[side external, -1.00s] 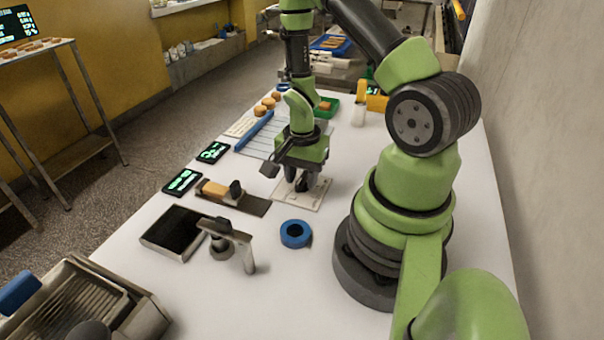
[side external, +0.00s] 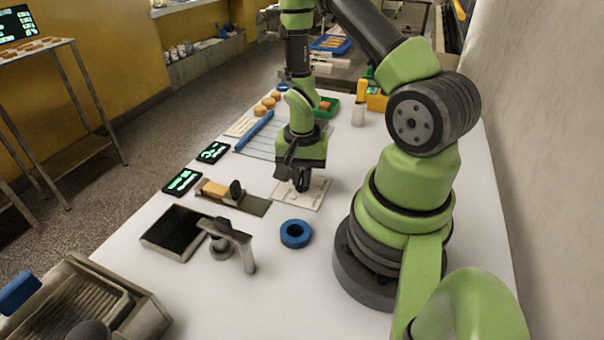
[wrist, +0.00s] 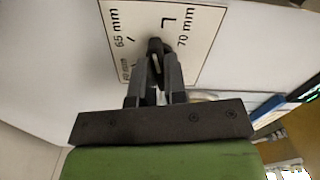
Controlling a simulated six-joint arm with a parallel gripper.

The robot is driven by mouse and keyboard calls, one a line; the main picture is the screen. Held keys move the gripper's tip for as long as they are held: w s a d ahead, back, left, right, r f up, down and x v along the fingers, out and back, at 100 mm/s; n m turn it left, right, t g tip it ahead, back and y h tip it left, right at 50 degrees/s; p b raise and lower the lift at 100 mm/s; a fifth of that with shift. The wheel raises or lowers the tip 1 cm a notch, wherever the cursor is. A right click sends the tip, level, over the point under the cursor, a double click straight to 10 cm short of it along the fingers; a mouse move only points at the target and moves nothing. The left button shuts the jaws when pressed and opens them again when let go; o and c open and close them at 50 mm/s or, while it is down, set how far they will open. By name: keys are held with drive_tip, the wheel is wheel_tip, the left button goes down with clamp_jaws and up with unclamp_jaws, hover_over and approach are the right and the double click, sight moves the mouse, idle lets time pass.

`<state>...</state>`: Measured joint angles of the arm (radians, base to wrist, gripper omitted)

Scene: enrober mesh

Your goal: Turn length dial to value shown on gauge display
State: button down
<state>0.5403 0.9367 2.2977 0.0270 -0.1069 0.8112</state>
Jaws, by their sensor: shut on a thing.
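The length dial's white plate (side external: 318,190) lies on the table below my gripper (side external: 302,184). In the wrist view the plate (wrist: 140,20) shows marks labelled 65 mm and 70 mm, and a third label partly hidden by a finger. The dark dial knob (wrist: 155,46) sits between my gripper's fingertips (wrist: 160,68), which are shut on it. A pale line shows on the knob, but its exact reading cannot be told. Two black displays with green characters, one upper (side external: 213,152) and one lower (side external: 182,181), lie left of the plate. Their values are too small to read.
A blue ring (side external: 296,233) lies in front of the plate. A block on a dark strip (side external: 250,204), a black-topped tray (side external: 158,240) and a metal stand (side external: 245,256) are to its left. A blue bar (side external: 254,131) and a green tray (side external: 333,107) lie behind.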

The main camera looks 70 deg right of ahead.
drive_tip(key=n, duration=0.4)
drive_tip(key=shift+n, duration=0.3)
drive_tip(key=n, duration=0.4)
drive_tip(key=shift+n, duration=0.3)
drive_tip(key=n, duration=0.4)
drive_tip(key=shift+n, duration=0.3)
drive_tip(key=n, duration=0.3)
drive_tip(key=shift+n, duration=0.3)
drive_tip(key=n, duration=0.4)
drive_tip(key=shift+n, duration=0.3)
drive_tip(key=n, duration=0.3)
drive_tip(key=shift+n, duration=0.3)
drive_tip(key=n, duration=0.3)
drive_tip(key=shift+n, duration=2.2)
